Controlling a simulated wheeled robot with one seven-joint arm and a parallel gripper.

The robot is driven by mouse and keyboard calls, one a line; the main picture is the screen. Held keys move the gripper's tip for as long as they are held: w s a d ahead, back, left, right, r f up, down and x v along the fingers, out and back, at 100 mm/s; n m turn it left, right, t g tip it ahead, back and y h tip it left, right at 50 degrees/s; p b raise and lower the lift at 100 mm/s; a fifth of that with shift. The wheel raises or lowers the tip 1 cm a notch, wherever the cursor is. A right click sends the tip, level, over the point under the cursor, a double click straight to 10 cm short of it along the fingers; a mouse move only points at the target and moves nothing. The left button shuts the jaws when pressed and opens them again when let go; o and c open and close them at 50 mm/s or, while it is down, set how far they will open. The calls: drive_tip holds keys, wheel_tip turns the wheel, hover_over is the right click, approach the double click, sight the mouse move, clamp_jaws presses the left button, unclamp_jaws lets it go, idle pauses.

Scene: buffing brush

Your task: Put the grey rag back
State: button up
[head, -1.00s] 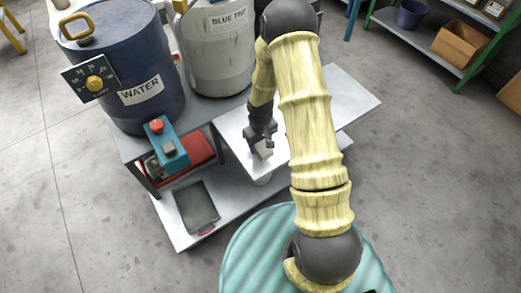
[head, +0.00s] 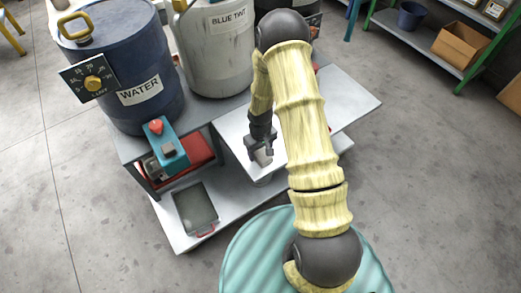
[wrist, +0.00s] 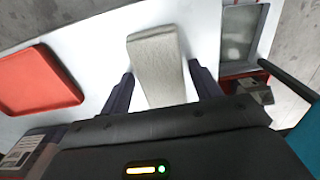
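The grey rag (wrist: 158,58) is a pale, folded block in the wrist view. It lies between the fingers of my gripper (wrist: 160,70), with a narrow gap on each side. My gripper is open around it. In the head view the rag (head: 263,157) shows as a small pale patch at my gripper (head: 264,147), over the white tabletop (head: 232,125). My fingers partly hide it there, and I cannot tell its exact height above the surface.
A red tray (wrist: 35,82) lies left in the wrist view. A grey tray with a red handle (wrist: 238,35) is at right; it sits on the lower shelf in the head view (head: 195,206). The WATER barrel (head: 125,65) and BLUE TINT drum (head: 218,55) stand behind.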

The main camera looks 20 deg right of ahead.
drive_tip(key=shift+o, duration=0.4)
wheel_tip(320, 180, up, 12)
drive_tip(key=p, duration=0.3)
drive_tip(key=shift+r, duration=0.15)
idle(0.4)
wheel_tip(320, 180, up, 11)
drive_tip(key=m+t, duration=0.1)
drive_tip(key=m, duration=0.1)
hover_over(260, 151)
drive_tip(key=s, duration=0.6)
drive_tip(key=s+r+m+t, duration=0.1)
drive_tip(key=s+r, duration=0.6)
drive_tip(key=s, duration=0.1)
drive_tip(key=shift+m+t, duration=0.3)
drive_tip(key=shift+s, duration=0.1)
